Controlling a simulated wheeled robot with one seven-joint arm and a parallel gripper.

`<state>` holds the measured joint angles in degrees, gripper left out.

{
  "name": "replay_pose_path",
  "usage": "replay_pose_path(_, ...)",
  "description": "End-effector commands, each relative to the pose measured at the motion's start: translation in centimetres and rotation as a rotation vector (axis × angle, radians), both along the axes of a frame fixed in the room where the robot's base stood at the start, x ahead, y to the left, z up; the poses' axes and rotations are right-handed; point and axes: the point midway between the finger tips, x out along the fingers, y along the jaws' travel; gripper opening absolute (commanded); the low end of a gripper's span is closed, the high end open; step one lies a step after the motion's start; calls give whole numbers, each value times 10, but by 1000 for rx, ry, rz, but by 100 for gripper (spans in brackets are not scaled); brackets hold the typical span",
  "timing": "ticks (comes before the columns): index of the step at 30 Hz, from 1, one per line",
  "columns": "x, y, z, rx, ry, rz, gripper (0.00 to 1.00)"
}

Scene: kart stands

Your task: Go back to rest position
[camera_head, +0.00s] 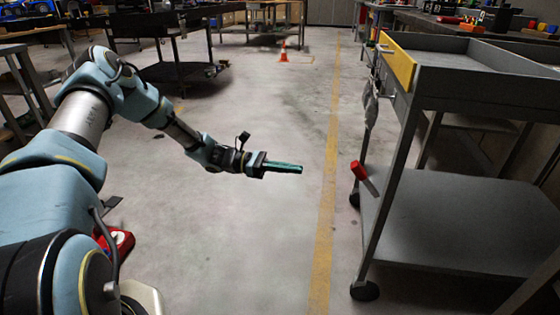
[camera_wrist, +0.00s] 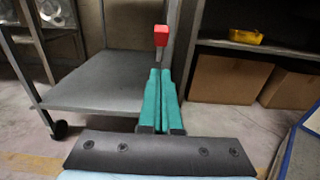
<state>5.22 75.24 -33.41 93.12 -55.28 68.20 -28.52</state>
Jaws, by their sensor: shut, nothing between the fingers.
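My gripper (camera_head: 284,167) reaches out over the open floor in the head view, pointing right toward a grey cart. In the wrist view its two green fingers (camera_wrist: 160,98) lie together, shut and empty. My arm comes in from the left, stretched forward with the elbow raised. The gripper is apart from the cart, with a stretch of floor between them in the head view.
The grey wheeled cart (camera_head: 470,215) stands at right, with a yellow drawer front (camera_head: 398,61). A red-ended tool (camera_head: 359,171) is at its lower shelf; it also shows in the wrist view (camera_wrist: 160,36). An orange cone (camera_head: 283,53) stands far back. The middle floor is clear.

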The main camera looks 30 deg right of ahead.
Motion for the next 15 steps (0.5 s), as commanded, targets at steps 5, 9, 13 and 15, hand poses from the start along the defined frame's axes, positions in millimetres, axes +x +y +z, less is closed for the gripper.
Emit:
replay_pose_path(5, 0, 0, 0, 1, -2, -1, 0)
replay_pose_path(9, -4, 10, 1, 31, -64, -25, 0)
replay_pose_path(13, -11, 41, 1, 114, -238, -95, 0)
replay_pose_path(15, -13, 67, 1, 171, -362, -143, 0)
